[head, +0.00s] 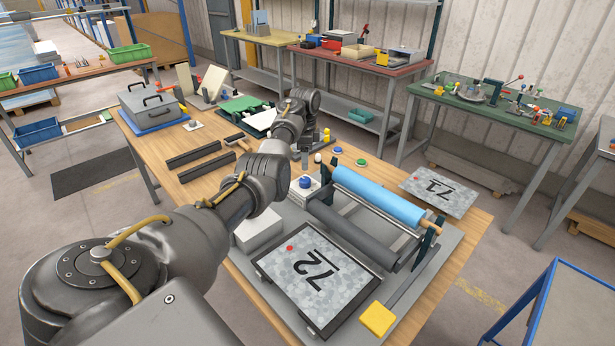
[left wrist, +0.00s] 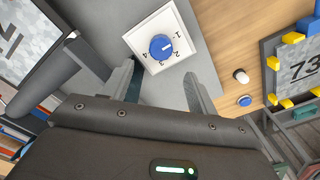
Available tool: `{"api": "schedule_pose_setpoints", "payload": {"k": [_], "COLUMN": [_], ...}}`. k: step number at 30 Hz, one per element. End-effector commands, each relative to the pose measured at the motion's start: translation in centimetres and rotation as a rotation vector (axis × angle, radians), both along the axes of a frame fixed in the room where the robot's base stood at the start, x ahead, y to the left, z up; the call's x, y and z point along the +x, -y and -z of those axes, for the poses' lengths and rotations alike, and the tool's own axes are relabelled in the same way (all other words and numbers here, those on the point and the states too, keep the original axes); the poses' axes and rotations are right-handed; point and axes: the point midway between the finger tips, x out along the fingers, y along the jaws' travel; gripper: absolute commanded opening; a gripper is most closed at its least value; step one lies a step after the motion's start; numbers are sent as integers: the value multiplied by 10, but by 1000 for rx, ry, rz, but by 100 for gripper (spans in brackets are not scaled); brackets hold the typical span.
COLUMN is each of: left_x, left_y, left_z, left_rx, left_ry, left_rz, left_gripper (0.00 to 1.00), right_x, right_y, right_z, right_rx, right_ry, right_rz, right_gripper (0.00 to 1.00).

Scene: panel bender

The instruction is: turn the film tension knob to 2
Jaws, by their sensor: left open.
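The film tension knob (head: 305,182) is a blue round knob on a white square plate beside the roller frame.
A blue film roll (head: 378,195) and a dark roller (head: 350,235) lie right of the knob. A panel marked 72 (head: 312,270) lies in front, with a yellow block (head: 377,319).

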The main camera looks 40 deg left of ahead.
Motion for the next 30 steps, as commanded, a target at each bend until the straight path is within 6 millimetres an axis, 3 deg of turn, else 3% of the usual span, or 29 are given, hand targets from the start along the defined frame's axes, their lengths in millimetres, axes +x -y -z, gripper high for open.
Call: {"api": "schedule_pose_setpoints", "payload": {"k": [5,13,18,27,30], "left_x": [-1,1,1,1,1], "left_y": [1,2,2,1,1], "left_z": [33,77,88,90,90], "left_rx": [0,-1,0,1,1], "left_ry": [-6,-2,-1,0,-1], "left_rz": [2,4,3,3,3], "left_gripper": [59,59,59,59,46], "right_x": [7,22,19,14,14], "right_y": [0,-1,-1,-1,0], "right_z": [-10,-8,-7,-7,-7], "right_rx": [0,1,2,1,1], "right_ry": [9,30,27,20,20], "right_rz": [0,-1,-1,-1,-1], "right_gripper": [0,0,0,0,0]}}
